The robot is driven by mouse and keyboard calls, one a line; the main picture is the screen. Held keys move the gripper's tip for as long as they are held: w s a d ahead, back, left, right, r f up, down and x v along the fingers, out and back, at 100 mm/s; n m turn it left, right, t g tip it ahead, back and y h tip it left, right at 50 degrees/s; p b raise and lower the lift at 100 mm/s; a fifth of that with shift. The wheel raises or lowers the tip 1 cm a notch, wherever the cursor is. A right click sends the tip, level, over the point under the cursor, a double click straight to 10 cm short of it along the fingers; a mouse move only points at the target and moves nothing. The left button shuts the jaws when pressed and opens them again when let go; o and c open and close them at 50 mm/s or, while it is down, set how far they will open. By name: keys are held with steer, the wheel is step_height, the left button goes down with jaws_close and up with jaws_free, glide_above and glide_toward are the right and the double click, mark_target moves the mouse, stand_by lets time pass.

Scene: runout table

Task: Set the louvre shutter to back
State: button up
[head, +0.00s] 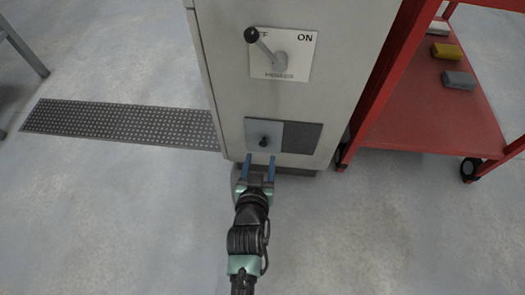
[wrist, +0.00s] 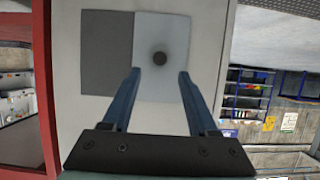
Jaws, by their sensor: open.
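A light grey square plate (head: 253,130) with a dark round knob (head: 264,142) sits low on the cabinet front. It covers the left part of a dark grey panel (head: 304,138), whose right part is bare. No slats show, and I cannot tell for sure that this is the louvre shutter. My gripper (head: 259,157) is open and empty, just below the knob, with blue fingers pointing at the cabinet. In the wrist view the knob (wrist: 160,58) shows between and slightly beyond the fingertips (wrist: 159,72). Whether a finger touches the plate (wrist: 155,30) is unclear.
Above on the pale cabinet (head: 230,60) is a lever (head: 266,46) on a white ON/OFF plate, its black ball by the OFF side. A red cart (head: 420,125) with several small blocks stands close at right. A floor grating (head: 120,124) lies left. The floor in front is clear.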

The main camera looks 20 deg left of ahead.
mark_target(263, 145)
steer(key=b+x, duration=0.2)
steer(key=x, duration=0.3)
steer(key=shift+s+f, duration=0.1)
steer(key=shift+w+a+f+b, duration=0.1)
steer(key=shift+w+a+b, duration=0.05)
steer(key=shift+w+b, duration=0.45)
steer(key=shift+w, duration=0.1)
jaws_close()
stand_by(0.7)
